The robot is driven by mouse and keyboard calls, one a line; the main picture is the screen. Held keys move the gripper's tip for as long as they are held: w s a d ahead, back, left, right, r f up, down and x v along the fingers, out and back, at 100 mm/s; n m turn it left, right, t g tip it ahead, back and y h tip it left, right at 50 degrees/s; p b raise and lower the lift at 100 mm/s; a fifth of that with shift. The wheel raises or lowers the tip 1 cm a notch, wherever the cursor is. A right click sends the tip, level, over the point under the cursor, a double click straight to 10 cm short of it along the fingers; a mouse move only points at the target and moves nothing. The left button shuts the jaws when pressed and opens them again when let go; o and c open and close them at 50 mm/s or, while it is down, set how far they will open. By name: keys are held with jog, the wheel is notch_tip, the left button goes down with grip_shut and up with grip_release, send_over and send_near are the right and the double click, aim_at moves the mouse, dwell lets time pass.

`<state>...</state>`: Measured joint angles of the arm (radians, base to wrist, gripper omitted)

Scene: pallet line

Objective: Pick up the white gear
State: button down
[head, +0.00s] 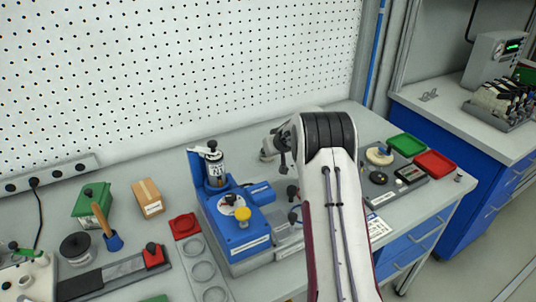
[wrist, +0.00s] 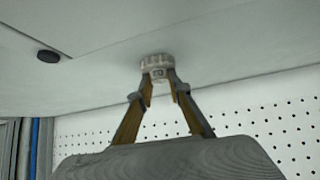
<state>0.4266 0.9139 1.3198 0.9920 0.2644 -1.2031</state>
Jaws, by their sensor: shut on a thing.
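In the wrist view, the white gear (wrist: 157,65) is a small, pale, toothed ring between my fingertips. My gripper (wrist: 158,88) is shut on it, with one finger on each side. A plain grey surface lies behind the gear. I cannot tell whether the gear touches that surface or is clear of it. In the head view, my arm reaches over the bench and I cannot make out the fingertips or the held gear there.
A blue machine (head: 238,232) stands left of my arm. A green tray (head: 406,144) and a red tray (head: 435,163) lie to the right, beside a grey device with a cream disc (head: 380,155). A cardboard box (head: 148,198) stands at left. A perforated wall (head: 180,60) closes the back.

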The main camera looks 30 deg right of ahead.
jog(key=shift+r, duration=0.1)
notch_tip(320, 180, up, 10)
dwell(0.8)
